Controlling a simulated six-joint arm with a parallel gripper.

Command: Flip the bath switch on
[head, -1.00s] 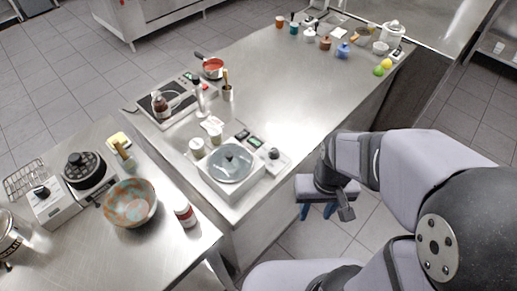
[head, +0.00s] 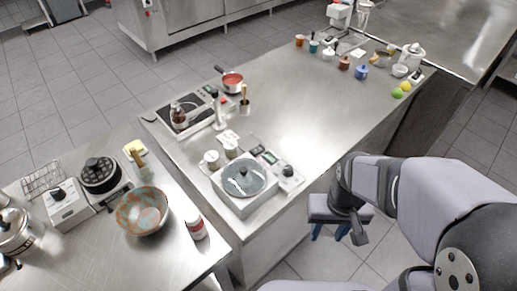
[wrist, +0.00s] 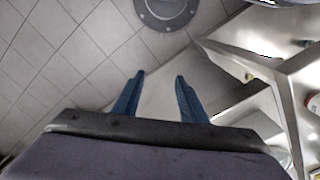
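The bath (head: 224,188) is a pale square tub with a round glass lid, standing near the front edge of the steel counter. A small box with a dark knob (head: 288,171) sits at its right corner. I cannot make out the switch or its position. My gripper (head: 329,234) hangs over the floor in front of the counter, to the right of the bath and apart from it. In the wrist view its two blue fingers (wrist: 158,85) are spread, with nothing between them.
A steel counter (head: 300,105) carries a hotplate (head: 200,112), a red pot (head: 232,78) and small jars. A side table holds a patterned bowl (head: 143,211) and a red-and-white bottle (head: 195,225). Tiled floor (wrist: 60,60) lies below my gripper.

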